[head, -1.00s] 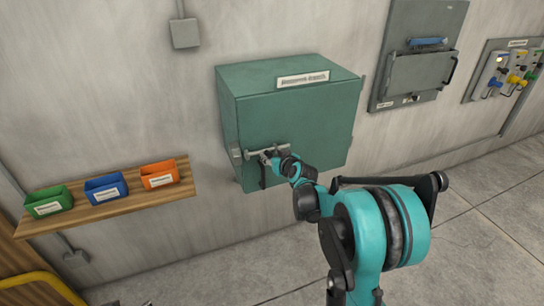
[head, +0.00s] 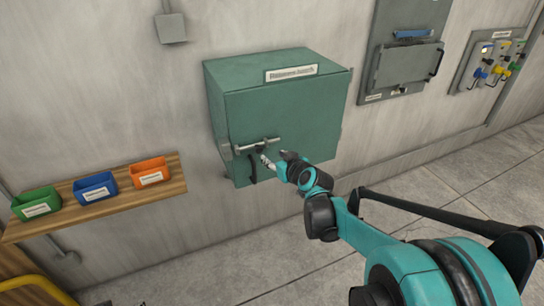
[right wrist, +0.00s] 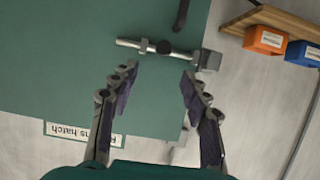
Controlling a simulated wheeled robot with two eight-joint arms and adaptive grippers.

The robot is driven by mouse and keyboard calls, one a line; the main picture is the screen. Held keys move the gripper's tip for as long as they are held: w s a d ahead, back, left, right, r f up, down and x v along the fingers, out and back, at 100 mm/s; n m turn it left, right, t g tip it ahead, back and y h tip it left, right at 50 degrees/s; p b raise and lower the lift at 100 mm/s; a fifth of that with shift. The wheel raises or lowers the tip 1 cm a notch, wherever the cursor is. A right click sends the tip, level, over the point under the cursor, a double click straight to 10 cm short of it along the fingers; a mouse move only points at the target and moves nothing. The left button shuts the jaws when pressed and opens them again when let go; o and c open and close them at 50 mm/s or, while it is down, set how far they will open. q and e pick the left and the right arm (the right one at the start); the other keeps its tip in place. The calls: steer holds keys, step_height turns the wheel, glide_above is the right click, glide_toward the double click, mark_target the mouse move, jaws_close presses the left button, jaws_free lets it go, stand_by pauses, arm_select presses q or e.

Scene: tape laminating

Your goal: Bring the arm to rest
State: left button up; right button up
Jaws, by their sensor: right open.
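My right gripper (head: 274,158) is open and empty in front of the green wall cabinet (head: 310,118). In the right wrist view its two fingers (right wrist: 160,78) are spread wide, with nothing between them. The cabinet's metal slide bolt (head: 266,144) lies across the lower left of its front. The bolt also shows just beyond the fingertips in the right wrist view (right wrist: 142,45), and no finger appears to hold it. A dark pull handle (head: 252,168) is below the bolt. The cabinet door looks closed. My left gripper is out of view.
A wooden shelf (head: 120,206) with green (head: 36,203), blue (head: 95,187) and orange (head: 150,172) bins is on the wall at left. A grey panel (head: 408,66) and a connector board (head: 496,62) are at right. Open floor (head: 455,170) lies below at right.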

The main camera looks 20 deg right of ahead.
stand_by(0.4)
steer(key=s+a+f+g+y+b, duration=0.1)
steer(key=s+a+f+g, duration=0.2)
steer(key=s+a, duration=0.75)
arm_select(q)
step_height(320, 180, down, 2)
steer(key=shift+b, duration=0.5)
arm_select(e)
steer(key=s+a+f+g, duration=0.1)
steer(key=s+f, duration=0.2)
steer(key=s, duration=0.5)
steer(key=s+a+f+g+h, duration=0.1)
steer(key=s+f+g, duration=0.1)
steer(key=s, duration=0.6)
steer(key=shift+s+f+g, duration=0.25)
steer(key=shift+f+g, duration=0.05)
steer(key=shift+f, duration=0.3)
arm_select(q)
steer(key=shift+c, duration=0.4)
arm_select(e)
steer(key=shift+a, duration=0.1)
